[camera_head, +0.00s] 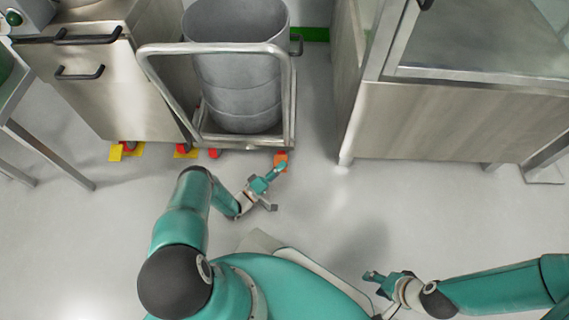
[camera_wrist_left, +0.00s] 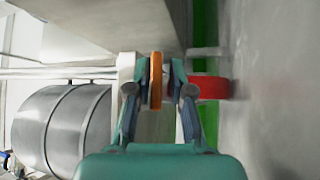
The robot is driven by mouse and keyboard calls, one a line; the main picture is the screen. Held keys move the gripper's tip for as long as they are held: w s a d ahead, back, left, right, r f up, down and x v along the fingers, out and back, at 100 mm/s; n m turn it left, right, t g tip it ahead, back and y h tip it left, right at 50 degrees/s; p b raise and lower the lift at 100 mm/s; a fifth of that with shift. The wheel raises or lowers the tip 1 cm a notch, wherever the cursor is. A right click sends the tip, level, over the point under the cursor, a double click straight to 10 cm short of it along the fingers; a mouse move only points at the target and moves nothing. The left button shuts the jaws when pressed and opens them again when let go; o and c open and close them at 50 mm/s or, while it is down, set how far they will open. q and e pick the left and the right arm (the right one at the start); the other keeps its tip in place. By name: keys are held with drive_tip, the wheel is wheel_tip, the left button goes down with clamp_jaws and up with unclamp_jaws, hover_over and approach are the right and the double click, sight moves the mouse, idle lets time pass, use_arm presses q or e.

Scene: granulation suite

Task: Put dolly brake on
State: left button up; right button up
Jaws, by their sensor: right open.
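The dolly (camera_head: 242,143) is a grey metal frame with a tube handle, carrying a large grey drum (camera_head: 240,70). A small orange pedal (camera_head: 281,160), apparently the brake, sticks out low at its near right corner. My left gripper (camera_head: 273,178) is low at that corner, close to the pedal. In the left wrist view the orange pedal (camera_wrist_left: 156,80) shows edge-on between the two fingers of my left gripper (camera_wrist_left: 154,75), with gaps beside it. How deep it sits between them is unclear. My right gripper (camera_head: 372,281) is open and empty over the floor at lower right.
A steel cabinet (camera_head: 110,85) on red and yellow castors stands left of the dolly. A steel bench unit (camera_head: 440,120) stands to the right, across a narrow floor gap. A red wheel (camera_wrist_left: 212,87) lies just beyond the pedal. The near floor is clear.

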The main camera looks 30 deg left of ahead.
use_arm(q)
drive_tip(key=v, duration=0.3)
drive_tip(key=r+v, duration=0.1)
drive_tip(key=v, duration=0.3)
drive_tip(key=r+v, duration=0.1)
drive_tip(key=v, duration=0.2)
drive_tip(key=shift+s+a+r, duration=0.1)
drive_tip(key=shift+s+a, duration=0.05)
drive_tip(key=shift+s, duration=0.35)
